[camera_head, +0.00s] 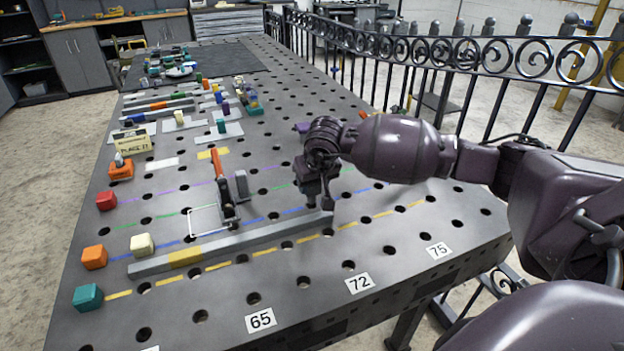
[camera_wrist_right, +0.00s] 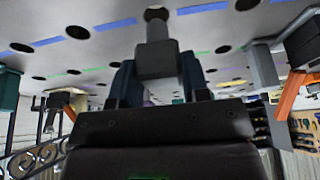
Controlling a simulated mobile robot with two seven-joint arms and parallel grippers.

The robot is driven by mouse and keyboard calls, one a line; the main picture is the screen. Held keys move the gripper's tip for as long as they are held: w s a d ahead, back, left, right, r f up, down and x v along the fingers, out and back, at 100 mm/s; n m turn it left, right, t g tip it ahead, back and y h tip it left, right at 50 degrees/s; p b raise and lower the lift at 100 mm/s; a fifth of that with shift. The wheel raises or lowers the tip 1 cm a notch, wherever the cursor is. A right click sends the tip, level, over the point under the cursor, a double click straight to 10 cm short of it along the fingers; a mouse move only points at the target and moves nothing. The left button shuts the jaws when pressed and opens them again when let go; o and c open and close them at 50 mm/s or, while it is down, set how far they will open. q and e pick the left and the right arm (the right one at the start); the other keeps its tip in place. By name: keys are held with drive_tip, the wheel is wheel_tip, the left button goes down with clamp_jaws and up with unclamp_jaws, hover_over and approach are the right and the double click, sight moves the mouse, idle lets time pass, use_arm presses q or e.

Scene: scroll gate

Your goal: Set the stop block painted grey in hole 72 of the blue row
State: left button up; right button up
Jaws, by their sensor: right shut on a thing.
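My right gripper (camera_head: 320,204) is shut on the grey stop block (camera_wrist_right: 156,60), low over the blue row (camera_head: 272,216). In the right wrist view the block sits between the fingers, its narrower peg pointing at a dark hole (camera_wrist_right: 157,14) between blue dashes. I cannot tell whether the peg tip has entered it. In the head view the block is mostly hidden by the gripper. The number label 72 (camera_head: 359,283) is on the front edge, roughly in line with the gripper's column of holes. My left gripper is not in view.
A long grey bar (camera_head: 250,243) with a yellow band lies just in front of the gripper. An orange-handled clamp (camera_head: 220,178) and another grey block (camera_head: 241,183) stand to its left. Coloured blocks, including a teal one (camera_head: 88,297), line the left edge.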

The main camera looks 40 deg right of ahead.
sight(313, 196)
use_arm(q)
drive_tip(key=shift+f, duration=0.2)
use_arm(e)
drive_tip(key=shift+r, duration=0.1)
idle(0.5)
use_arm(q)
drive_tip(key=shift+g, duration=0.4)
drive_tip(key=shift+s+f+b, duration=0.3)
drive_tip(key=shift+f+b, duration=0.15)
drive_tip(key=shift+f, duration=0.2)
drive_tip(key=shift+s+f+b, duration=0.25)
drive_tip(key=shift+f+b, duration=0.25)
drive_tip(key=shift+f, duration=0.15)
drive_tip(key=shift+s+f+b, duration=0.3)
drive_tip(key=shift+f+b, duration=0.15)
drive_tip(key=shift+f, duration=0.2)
use_arm(e)
drive_tip(key=shift+f, duration=2.2)
drive_tip(key=o, duration=1.3)
drive_tip(key=shift+c, duration=0.2)
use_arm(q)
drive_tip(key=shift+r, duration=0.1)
